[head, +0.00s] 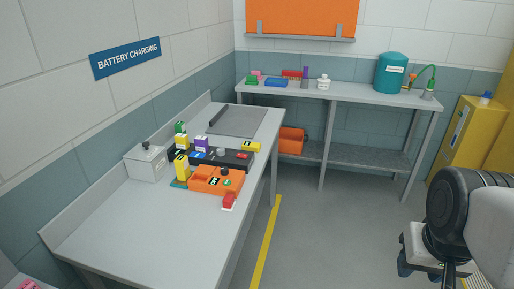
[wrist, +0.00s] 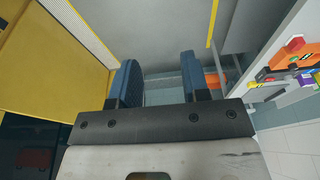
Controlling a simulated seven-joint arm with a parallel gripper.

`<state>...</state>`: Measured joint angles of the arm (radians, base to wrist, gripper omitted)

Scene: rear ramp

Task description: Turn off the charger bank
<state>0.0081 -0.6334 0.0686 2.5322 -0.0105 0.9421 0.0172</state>
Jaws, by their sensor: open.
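A dark charger bank (head: 236,160) with colored batteries in and around it sits on the left workbench, with a grey knob on top. In front of it is an orange unit (head: 215,181) with a black knob and a green mark. A grey box (head: 147,163) with a small dark knob stands to their left. Which control is the bank's switch is too small to tell. My gripper (wrist: 157,82) is open and empty over the floor, at the lower right in the head view, well away from the bench. In the wrist view the orange unit (wrist: 290,53) shows at the right edge.
A yellow cabinet (head: 468,140) stands at the right. A back bench (head: 345,93) holds a teal drum (head: 391,72) and small items. The bench's near end and the floor between are clear.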

